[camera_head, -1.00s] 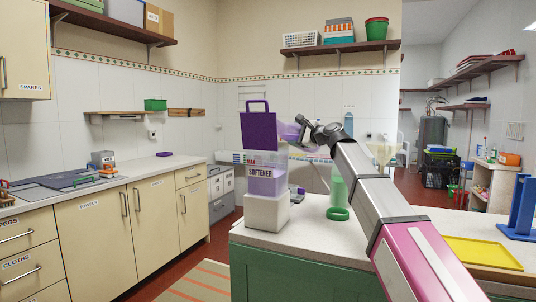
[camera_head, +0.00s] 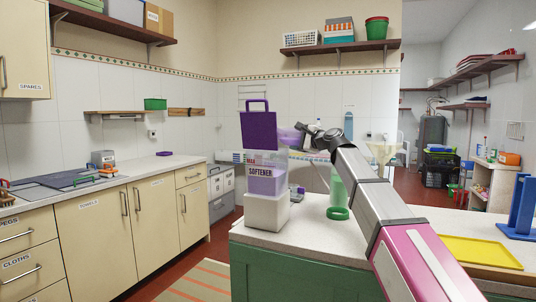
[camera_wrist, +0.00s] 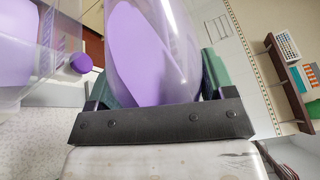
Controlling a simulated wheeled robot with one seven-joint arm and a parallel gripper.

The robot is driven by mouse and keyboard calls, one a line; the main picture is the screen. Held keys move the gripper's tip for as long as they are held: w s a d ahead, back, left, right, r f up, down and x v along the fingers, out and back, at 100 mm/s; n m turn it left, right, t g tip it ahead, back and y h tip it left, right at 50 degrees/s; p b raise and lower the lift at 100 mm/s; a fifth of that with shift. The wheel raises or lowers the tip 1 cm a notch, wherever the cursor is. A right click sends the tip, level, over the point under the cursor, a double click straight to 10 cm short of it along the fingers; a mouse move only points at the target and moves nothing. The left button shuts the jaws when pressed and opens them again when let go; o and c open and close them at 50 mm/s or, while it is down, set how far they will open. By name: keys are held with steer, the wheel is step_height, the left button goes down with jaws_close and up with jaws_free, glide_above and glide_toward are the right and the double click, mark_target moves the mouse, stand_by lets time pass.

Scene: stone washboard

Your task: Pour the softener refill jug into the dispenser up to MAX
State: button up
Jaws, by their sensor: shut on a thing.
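The dispenser (camera_head: 267,184) is a clear box with a SOFTENER label and a red MAX mark. It stands on a white block on the island counter, with its purple lid (camera_head: 258,130) upright. Purple liquid shows in it around the label, near and seemingly below the red mark; the exact level is hard to read. My gripper (camera_wrist: 160,95) is shut on the refill jug (camera_wrist: 150,45), a clear vessel with purple liquid. The jug (camera_head: 290,138) is tilted beside the dispenser's top, partly behind the lid. Its mouth and any stream are hidden.
A yellow tray (camera_head: 482,252) and a blue stand (camera_head: 522,207) lie farther right. A purple round thing (camera_wrist: 81,63) shows beside the jug in the wrist view. The counter's front strip is clear.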

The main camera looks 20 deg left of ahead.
steer(key=shift+f, duration=0.1)
steer(key=shift+s+a+r+n+p, duration=0.1)
steer(key=shift+s+r+n+p, duration=0.1)
steer(key=shift+r+n, duration=0.3)
steer(key=shift+s+a+r+n+p, duration=0.1)
steer(key=shift+r+n+p, duration=0.05)
steer(key=shift+r+n, duration=0.3)
stand_by(0.5)
steer(key=shift+s+r+n+p, duration=0.15)
steer(key=shift+n+p, duration=0.15)
steer(key=shift+n, duration=1.45)
stand_by(3.0)
steer(key=shift+r, duration=0.25)
stand_by(1.5)
